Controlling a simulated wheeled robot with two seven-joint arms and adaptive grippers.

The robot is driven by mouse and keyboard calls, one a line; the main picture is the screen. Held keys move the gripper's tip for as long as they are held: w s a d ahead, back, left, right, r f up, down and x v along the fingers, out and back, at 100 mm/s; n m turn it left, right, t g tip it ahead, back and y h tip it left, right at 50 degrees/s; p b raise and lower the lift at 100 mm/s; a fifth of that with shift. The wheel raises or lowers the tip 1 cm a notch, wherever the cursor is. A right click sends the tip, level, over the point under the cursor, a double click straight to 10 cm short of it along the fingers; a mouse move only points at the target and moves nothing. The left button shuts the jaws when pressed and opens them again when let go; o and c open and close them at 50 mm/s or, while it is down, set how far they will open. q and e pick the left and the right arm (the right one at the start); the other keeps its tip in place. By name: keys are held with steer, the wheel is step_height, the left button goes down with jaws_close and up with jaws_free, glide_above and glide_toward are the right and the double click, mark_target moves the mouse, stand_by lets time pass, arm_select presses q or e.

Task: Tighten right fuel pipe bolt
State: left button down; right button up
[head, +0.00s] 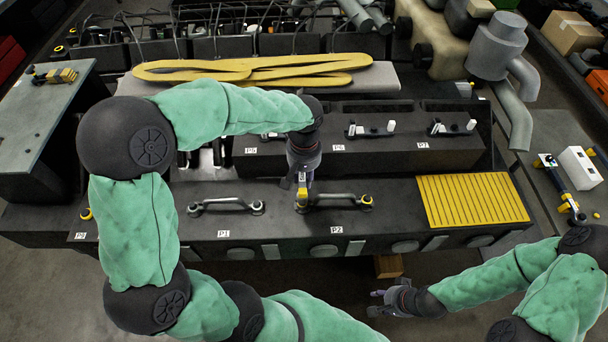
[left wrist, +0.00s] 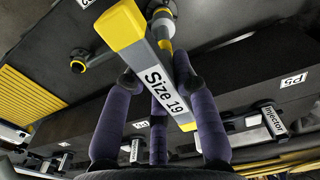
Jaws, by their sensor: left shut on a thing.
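My left gripper (head: 301,180) is shut on a wrench labelled Size 19 (left wrist: 165,80), a grey bar with yellow ends. In the head view it hangs over the left end of the P2 fuel pipe (head: 335,196). In the left wrist view the wrench lies between the purple fingers, near a yellow-ringed bolt (left wrist: 163,14); I cannot tell if they touch. The pipe's right bolt (head: 366,201), with a yellow ring, stands clear of the wrench; it also shows in the left wrist view (left wrist: 78,65). My right gripper (head: 377,301) is open and empty in front of the engine.
The P1 pipe (head: 226,205) lies to the left on the same dark block. A yellow ribbed mat (head: 472,200) lies to the right. Injectors (head: 370,130) sit on the raised step behind. A side table at right holds a white box (head: 580,168). Free floor lies in front.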

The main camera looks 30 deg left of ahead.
arm_select(q)
steer(key=shift+f+b, duration=0.5)
steer(key=shift+f, duration=0.25)
steer(key=shift+r+m+p, duration=0.1)
steer(key=shift+m+p, duration=0.2)
steer(key=shift+m, duration=0.3)
steer(key=m+p, duration=0.1)
steer(key=m, duration=0.2)
steer(key=shift+s, duration=0.1)
steer(key=m+p, duration=0.2)
steer(key=m, duration=0.4)
steer(key=shift+a, duration=0.1)
steer(key=m+p, duration=0.1)
steer(key=m, duration=0.2)
steer(key=shift+p, duration=0.35)
steer(key=m+p, duration=0.2)
steer(key=m, duration=0.2)
steer(key=shift+a, duration=0.1)
steer(key=m+p, duration=0.3)
steer(key=m, duration=0.2)
steer(key=shift+s+a+r, duration=0.1)
steer(key=shift+m, duration=0.4)
steer(key=shift+f, duration=0.25)
steer(key=shift+n+b, duration=0.3)
steer(key=shift+n, duration=0.1)
steer(key=c, duration=1.5)
jaws_free()
jaws_close()
